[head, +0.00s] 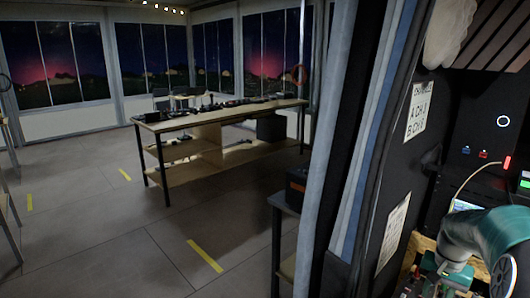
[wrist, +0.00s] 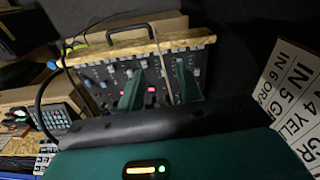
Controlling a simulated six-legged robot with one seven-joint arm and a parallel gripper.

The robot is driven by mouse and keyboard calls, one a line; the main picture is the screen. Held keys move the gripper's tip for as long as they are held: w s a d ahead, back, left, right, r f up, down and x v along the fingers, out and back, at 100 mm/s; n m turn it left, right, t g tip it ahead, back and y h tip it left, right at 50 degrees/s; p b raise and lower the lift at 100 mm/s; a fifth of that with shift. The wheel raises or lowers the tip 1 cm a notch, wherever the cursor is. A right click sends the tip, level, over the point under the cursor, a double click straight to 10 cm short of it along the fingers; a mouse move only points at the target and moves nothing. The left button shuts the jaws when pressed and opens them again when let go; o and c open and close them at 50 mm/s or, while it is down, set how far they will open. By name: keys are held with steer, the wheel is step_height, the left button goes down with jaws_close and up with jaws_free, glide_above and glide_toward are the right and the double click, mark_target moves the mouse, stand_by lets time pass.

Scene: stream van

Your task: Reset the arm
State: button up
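My arm (head: 485,240), teal and grey, shows at the lower right of the head view, bent beside a dark equipment rack. My gripper (wrist: 158,78) shows in the wrist view with its two green fingers apart and no object clearly held between them. The fingers point toward a dark control panel (wrist: 110,72) with several knobs and small lit red buttons. Their distance from the panel is hard to judge. In the head view my gripper's fingers cannot be made out clearly.
A wooden-edged strip (wrist: 140,46) with a black handle tops the panel. A thin pale cable (wrist: 160,50) crosses it. A keypad device (wrist: 58,118) lies left; labelled cards (wrist: 295,95) stand right. A long workbench (head: 220,115) and open floor (head: 110,230) lie beyond a curtain (head: 345,130).

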steer(key=s+a+r+n+t+h, duration=0.1)
steer(key=a+r+n, duration=0.1)
steer(key=a+r, duration=0.5)
steer(key=s+a+r+n+t, duration=0.1)
steer(key=s+a+r+n, duration=0.15)
steer(key=a, duration=0.85)
steer(key=s+a+r+n+t+y, duration=0.1)
steer(key=s+a+n, duration=0.4)
steer(key=s+a, duration=0.5)
steer(key=a+r+t, duration=0.1)
steer(key=a+t, duration=0.1)
steer(key=a, duration=0.2)
steer(key=shift+s+y, duration=0.25)
steer(key=shift+y, duration=0.05)
